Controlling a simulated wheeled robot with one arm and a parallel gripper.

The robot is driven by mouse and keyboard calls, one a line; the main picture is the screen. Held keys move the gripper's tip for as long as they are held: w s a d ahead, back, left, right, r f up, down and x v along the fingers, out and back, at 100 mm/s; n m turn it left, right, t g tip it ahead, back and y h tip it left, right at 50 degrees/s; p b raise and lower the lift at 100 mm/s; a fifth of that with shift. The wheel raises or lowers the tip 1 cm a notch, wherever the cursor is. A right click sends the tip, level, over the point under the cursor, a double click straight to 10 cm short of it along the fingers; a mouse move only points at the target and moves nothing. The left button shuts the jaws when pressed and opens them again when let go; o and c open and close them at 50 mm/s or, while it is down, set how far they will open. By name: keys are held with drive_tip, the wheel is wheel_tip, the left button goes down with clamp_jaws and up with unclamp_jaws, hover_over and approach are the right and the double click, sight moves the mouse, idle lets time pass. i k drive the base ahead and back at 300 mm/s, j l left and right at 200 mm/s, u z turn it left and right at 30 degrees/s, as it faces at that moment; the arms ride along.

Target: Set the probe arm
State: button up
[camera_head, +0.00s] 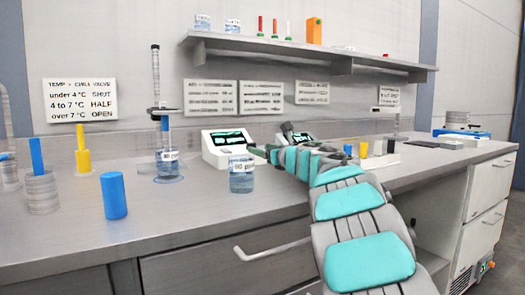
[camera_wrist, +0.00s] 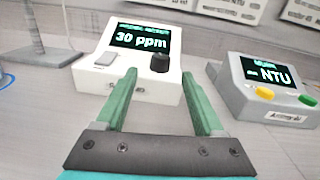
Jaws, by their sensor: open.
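The probe stand's tall pole (camera_head: 155,75) rises at the left middle of the bench in the head view. A dark arm (camera_head: 162,111) juts from the pole, with a blue-tipped probe (camera_head: 165,125) hanging from it over a labelled beaker (camera_head: 167,168); I cannot tell how deep the tip goes. The lower pole and base of a stand (camera_wrist: 35,52) show at upper left in the wrist view. My gripper (camera_wrist: 159,76) is open and empty, its green fingers in front of the white meter (camera_wrist: 172,35), which reads "30 ppm". The meter has a dark knob and a pale button.
A second beaker (camera_head: 242,178) stands near the bench front, close to my gripper. A grey NTU meter (camera_wrist: 262,88) with yellow and green buttons stands at right. A shelf (camera_head: 300,48) runs above.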

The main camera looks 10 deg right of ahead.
sight(161, 114)
drive_tip(key=k, duration=1)
